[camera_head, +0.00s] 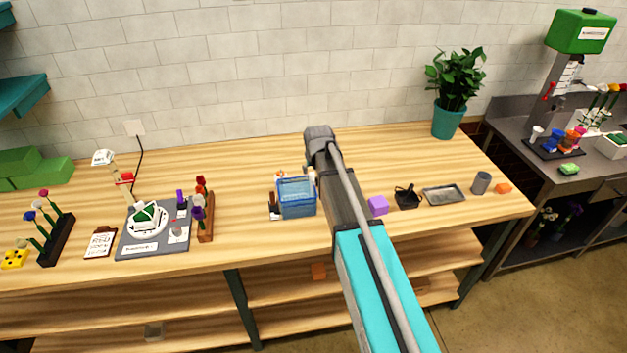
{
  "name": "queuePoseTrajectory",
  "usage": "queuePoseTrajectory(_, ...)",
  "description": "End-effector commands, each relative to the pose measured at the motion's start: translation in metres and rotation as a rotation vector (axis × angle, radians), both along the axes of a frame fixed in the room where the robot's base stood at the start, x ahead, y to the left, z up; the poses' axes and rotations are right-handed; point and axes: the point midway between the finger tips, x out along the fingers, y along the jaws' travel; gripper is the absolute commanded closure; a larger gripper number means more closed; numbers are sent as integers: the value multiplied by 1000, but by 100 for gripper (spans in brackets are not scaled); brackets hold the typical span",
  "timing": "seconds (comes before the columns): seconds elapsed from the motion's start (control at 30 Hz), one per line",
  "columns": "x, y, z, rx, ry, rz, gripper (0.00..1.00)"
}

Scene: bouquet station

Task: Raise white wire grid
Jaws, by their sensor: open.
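A white round piece (134,222) with a green item (145,213) in its middle sits on a dark grey mat (126,245) at the left of the wooden bench. I cannot tell at this size whether the white piece is the wire grid. No other white grid can be made out clearly. My arm reaches in from the lower right over the bench middle, its far end beside a blue see-through bin (297,204). My gripper cannot be made out.
The bench's back strip is mostly clear.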

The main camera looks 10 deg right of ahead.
Motion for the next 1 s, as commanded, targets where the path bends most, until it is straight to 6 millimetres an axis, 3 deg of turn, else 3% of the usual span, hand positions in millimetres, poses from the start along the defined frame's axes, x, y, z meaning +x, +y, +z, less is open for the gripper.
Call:
queuePoseTrajectory(0.4,13,-1,-33,0,0,-1,37)
queuePoseTrajectory(1.0,16,-1,-39,0,0,-1,37)
